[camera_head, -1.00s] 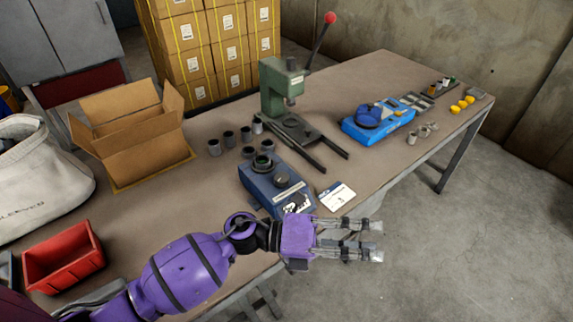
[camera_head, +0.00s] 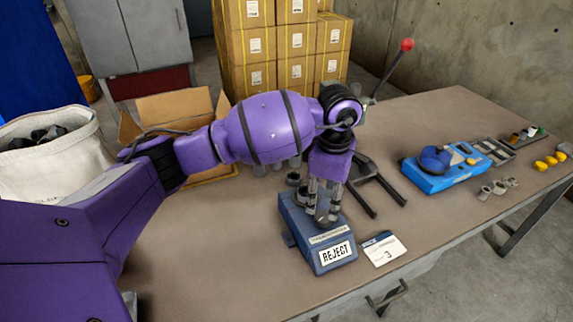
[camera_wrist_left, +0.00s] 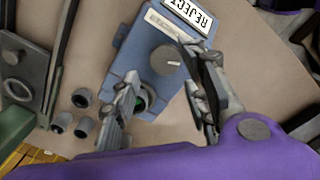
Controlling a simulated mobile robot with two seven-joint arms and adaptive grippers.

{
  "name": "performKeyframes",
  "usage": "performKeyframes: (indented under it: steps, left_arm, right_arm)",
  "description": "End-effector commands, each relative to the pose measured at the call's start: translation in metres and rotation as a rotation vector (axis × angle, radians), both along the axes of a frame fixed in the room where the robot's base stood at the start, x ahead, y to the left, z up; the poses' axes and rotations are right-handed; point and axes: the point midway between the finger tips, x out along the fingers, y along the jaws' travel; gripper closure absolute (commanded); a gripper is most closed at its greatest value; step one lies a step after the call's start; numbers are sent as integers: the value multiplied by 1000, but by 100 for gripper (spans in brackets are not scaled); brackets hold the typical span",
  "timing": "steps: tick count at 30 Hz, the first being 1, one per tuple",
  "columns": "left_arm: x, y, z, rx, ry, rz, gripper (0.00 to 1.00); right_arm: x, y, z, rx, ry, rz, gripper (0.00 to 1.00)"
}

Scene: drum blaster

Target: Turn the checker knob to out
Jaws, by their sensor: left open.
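The checker (camera_head: 322,252) is a blue-grey box on the table with a white REJECT sign on its sloping front. It also shows in the left wrist view (camera_wrist_left: 136,58). Its round grey knob (camera_wrist_left: 166,59) has a light pointer line and shows clearly in the wrist view. In the head view the fingers largely hide the knob. My left gripper (camera_head: 324,208) points down over the checker. In the wrist view its open fingers (camera_wrist_left: 161,68) lie on either side of the knob; I cannot tell whether they touch it. A dark round socket on the checker is partly hidden by one finger.
A white card (camera_head: 383,248) lies right of the checker. A press with a red-tipped lever (camera_head: 406,45) stands behind, mostly hidden by my arm. Small dark cups (camera_wrist_left: 81,98) sit near the checker. A blue device (camera_head: 445,172) is farther right. The front left tabletop is clear.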

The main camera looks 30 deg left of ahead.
Motion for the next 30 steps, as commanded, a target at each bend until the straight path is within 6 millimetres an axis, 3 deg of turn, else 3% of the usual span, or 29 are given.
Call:
performKeyframes:
  steps: [7, 18, 27, 30]
  left_arm:
    - [0, -1, -35, -2, 2, -1, 59]
    - [1, -2, -43, -4, -3, -1, 59]
    - [2, -1, -42, -3, -5, 0, 95]
    - [2, -1, -41, -3, -7, 1, 97]
  right_arm:
    - [-1, 0, 0, 1, 4, -3, 60]
    - [-1, 0, 0, 2, 3, -4, 60]
    - [-1, 0, 0, 2, 2, -2, 60]
    - [-1, 0, 1, 2, 1, -2, 60]
